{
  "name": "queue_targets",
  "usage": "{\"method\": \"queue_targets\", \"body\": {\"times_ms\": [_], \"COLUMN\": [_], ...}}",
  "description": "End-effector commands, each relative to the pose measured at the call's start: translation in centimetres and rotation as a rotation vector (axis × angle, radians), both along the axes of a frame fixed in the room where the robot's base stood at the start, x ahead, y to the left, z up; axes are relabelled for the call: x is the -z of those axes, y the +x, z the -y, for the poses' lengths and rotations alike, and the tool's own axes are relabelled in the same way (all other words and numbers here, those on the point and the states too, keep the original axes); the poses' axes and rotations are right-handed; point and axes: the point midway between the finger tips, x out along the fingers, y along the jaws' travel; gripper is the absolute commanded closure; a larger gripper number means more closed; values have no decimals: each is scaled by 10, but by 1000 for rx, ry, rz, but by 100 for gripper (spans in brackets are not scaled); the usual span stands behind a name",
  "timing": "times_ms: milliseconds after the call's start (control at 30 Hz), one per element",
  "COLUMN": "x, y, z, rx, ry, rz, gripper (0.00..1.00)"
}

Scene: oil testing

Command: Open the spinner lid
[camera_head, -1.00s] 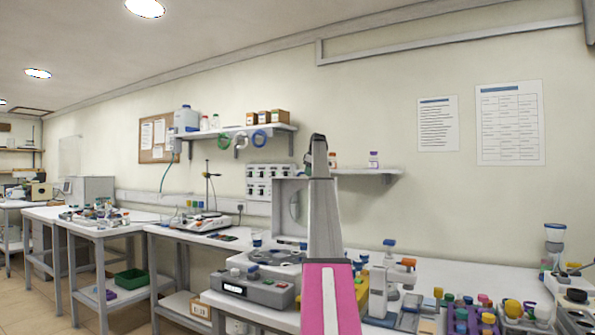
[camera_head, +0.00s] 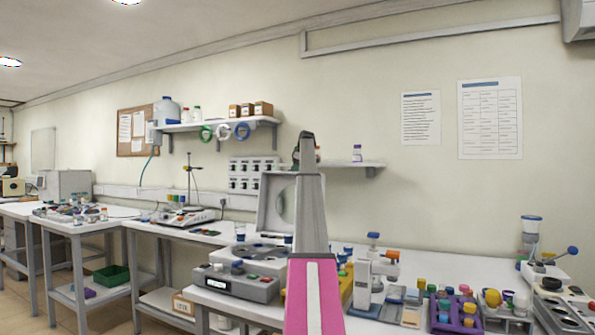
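The spinner (camera_head: 236,284) is a grey box with a control panel and coloured buttons on its front, standing on the bench left of my arm. A round part with dark openings shows in its top. The spinner lid (camera_head: 267,213) is a pale square panel with a round inset, standing upright at the spinner's back. My arm hides part of the lid's right side. My own arm, pink and grey, rises in the middle of the view. My gripper cannot be made out in this view.
Right of my arm, the bench holds a purple rack (camera_head: 453,312) with coloured caps, a small white stand (camera_head: 362,285) and several instruments. A wall shelf (camera_head: 222,123) and a smaller shelf (camera_head: 350,167) are above. More benches stand at left, with floor showing beside them.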

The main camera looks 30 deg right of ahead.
Motion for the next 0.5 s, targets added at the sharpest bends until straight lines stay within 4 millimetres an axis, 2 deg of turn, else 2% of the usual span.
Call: {"method": "queue_targets", "body": {"times_ms": [267, 500], "x": [1, -19], "y": [-1, -10], "z": [0, 2], "rx": [2, 3], "ry": [2, 1], "rz": [-4, -4], "gripper": [59, 59]}}
